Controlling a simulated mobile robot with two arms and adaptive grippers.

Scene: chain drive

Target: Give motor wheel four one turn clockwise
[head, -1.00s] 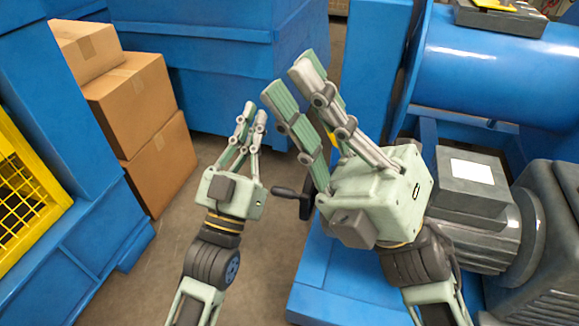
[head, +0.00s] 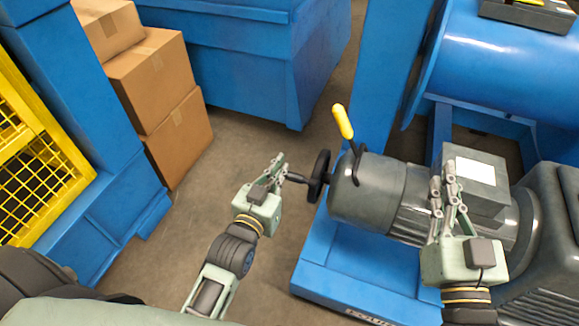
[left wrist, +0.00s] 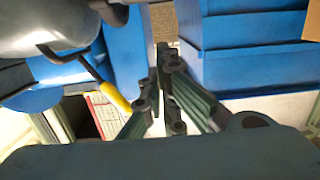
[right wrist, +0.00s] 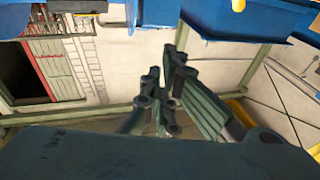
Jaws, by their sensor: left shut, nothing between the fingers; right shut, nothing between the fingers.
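A black handwheel (head: 318,176) stands on the left end of the grey motor (head: 368,190) in the head view, seen nearly edge-on. Its dark crank handle (head: 295,178) sticks out to the left. I can read no number on it. My left gripper (head: 279,160) is shut and empty, its fingertips close to the crank handle; I cannot tell whether they touch. My right gripper (head: 442,172) is shut and empty, in front of the motor's right part. Both shut finger pairs show in their wrist views, left (left wrist: 160,58) and right (right wrist: 163,70).
A lever with a yellow grip (head: 343,122) rises beside the wheel; the grip also shows in the left wrist view (left wrist: 117,102). Cardboard boxes (head: 150,80) stand at the left, near a yellow mesh guard (head: 40,170). Bare floor (head: 240,150) lies left of the wheel.

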